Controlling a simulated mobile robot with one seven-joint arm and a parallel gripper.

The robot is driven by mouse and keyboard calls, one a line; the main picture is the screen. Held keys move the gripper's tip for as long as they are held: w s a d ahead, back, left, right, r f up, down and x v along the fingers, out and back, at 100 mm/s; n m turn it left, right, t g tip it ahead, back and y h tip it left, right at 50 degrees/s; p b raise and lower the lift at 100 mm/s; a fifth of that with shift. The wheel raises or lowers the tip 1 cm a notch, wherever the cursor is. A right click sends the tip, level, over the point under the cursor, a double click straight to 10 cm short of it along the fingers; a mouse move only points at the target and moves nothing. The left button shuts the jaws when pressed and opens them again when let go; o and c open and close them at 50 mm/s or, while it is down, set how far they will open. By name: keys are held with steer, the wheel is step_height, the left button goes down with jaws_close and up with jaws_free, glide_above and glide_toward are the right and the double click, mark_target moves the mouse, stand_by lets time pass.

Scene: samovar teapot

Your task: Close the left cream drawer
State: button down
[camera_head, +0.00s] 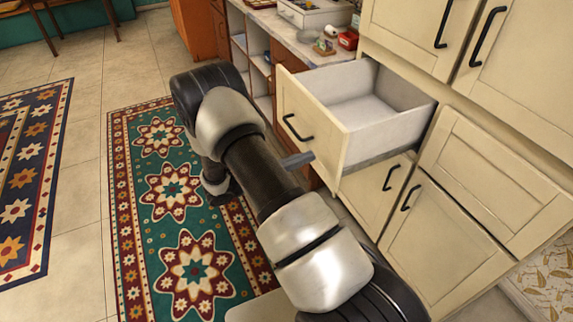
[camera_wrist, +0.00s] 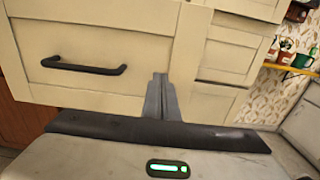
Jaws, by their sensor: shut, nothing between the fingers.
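The left cream drawer (camera_head: 312,122) is pulled well out of the cabinet in the head view, and its pale inside is empty. Its black bar handle (camera_head: 297,128) is on the front panel. In the wrist view the drawer front (camera_wrist: 130,38) fills the upper left, with the handle (camera_wrist: 85,67) left of my fingers. My gripper (camera_wrist: 160,80) is shut and empty, its grey fingers pointing at the lower right part of the drawer front. The fingers (camera_head: 298,160) also show in the head view, close to the panel. I cannot tell whether they touch it.
Cream cabinet doors (camera_head: 440,245) are below and beside the drawer, and more are above. A counter (camera_head: 275,25) with small items, including a red box (camera_head: 348,40), runs behind it. A green patterned rug (camera_head: 170,190) lies on the clear tiled floor at left.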

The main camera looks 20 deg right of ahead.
mark_target(326, 151)
steer(key=shift+w+d, duration=0.1)
steer(key=shift+d, duration=1.8)
steer(key=d+b, duration=0.2)
steer(key=d, duration=0.9)
steer(key=d+b, duration=0.1)
steer(key=d, duration=1)
steer(key=w+d+b, duration=0.1)
steer(key=d+b, duration=0.1)
steer(key=d, duration=0.9)
steer(key=shift+f+b, duration=0.1)
steer(key=shift+b, duration=0.25)
steer(key=shift+d, duration=0.4)
steer(key=shift+d+r, duration=0.2)
steer(key=shift+r, duration=0.1)
steer(key=shift+r, duration=0.1)
steer(key=shift+w, duration=0.1)
steer(key=shift+a, duration=0.45)
steer(key=a, duration=0.4)
steer(key=a+p, duration=0.1)
steer(key=a, duration=0.4)
steer(key=a+p, duration=0.1)
steer(key=a, duration=0.3)
steer(key=shift+s+a+f, duration=0.3)
